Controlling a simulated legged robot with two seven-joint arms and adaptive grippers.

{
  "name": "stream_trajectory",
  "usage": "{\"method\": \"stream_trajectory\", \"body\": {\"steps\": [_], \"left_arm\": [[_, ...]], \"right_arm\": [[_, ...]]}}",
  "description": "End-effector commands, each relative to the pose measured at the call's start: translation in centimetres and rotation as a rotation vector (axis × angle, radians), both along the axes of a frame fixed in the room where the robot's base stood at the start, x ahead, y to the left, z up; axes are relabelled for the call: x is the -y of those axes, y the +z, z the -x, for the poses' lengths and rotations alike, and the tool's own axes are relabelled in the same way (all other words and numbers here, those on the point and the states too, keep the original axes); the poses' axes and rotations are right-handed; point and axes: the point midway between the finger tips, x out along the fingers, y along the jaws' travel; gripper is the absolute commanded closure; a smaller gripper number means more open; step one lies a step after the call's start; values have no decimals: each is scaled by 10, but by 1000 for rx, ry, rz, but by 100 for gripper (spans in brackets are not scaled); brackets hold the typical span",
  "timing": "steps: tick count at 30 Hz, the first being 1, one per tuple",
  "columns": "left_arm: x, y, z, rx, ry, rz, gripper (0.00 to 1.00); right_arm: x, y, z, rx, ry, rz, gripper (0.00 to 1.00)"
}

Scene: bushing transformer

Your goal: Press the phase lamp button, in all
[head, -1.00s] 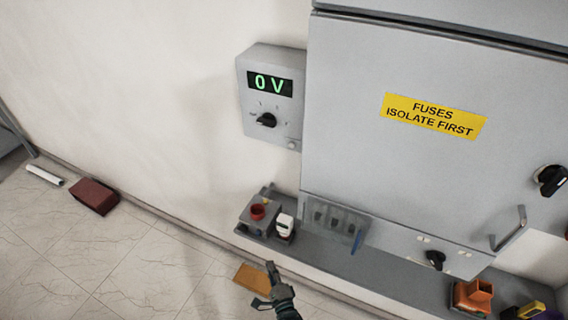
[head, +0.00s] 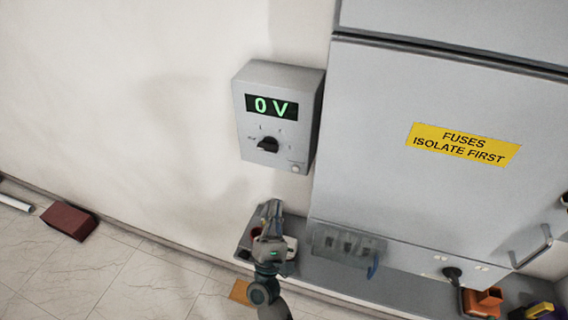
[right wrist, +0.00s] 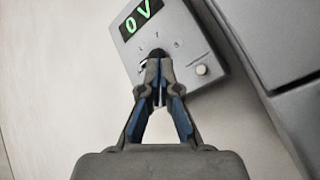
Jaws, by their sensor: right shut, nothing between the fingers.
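A grey meter box (head: 278,115) with a green "0 V" display hangs on the wall; it also shows in the right wrist view (right wrist: 188,38). A small pale round button sits at its lower right corner (head: 295,168), seen larger in the right wrist view (right wrist: 202,70). Its label is too small to read. A black selector knob (head: 267,144) sits left of the button. My right gripper (head: 272,206) is shut and empty, below the box and apart from it. In the right wrist view its fingertips (right wrist: 158,66) overlap the knob and point left of the button.
A large grey cabinet (head: 400,190) with a yellow fuse sign stands right of the box. Below runs a grey ledge (head: 375,290) with a clear-covered unit (head: 345,243) and an orange block (head: 482,302). The wall left of the box is bare. A dark red block (head: 68,221) lies on the floor.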

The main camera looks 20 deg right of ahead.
Motion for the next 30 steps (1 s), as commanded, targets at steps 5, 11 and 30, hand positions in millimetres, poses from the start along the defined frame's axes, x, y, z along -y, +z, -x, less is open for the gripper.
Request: {"method": "stream_trajectory", "body": {"steps": [5, 11, 30], "left_arm": [[-4, 0, 0, 0, -2, -4, 60], [-4, 0, 2, -3, -3, -5, 60], [-3, 6, 2, -3, -3, -4, 60]], "right_arm": [[7, 3, 2, 15, 7, -24, 100], [7, 3, 1, 13, 7, -22, 100], [41, 2, -56, 15, 6, -15, 100]]}}
